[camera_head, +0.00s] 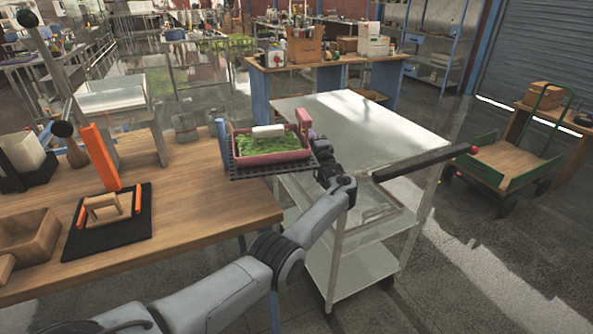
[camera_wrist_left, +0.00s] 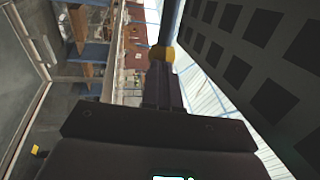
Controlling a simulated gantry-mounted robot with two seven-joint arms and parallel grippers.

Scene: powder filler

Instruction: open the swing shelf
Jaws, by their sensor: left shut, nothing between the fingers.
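The swing shelf (camera_head: 240,172) is a dark perforated tray at the right back edge of the wooden bench, beside a blue post (camera_head: 221,140). A pink tray (camera_head: 270,158) with green contents and a white roll sits on it. My left gripper (camera_head: 318,147) is at the shelf's right end, close to a pink-purple part (camera_head: 304,122). In the left wrist view my left gripper (camera_wrist_left: 162,80) is shut and empty, its tip near a dark rod with a yellow collar (camera_wrist_left: 163,53). The shelf's perforated face (camera_wrist_left: 262,60) fills the right side there. Contact cannot be told. My right gripper is out of view.
The bench (camera_head: 190,215) holds a black mat (camera_head: 125,232), an orange upright (camera_head: 100,157) and a wooden box (camera_head: 28,232).

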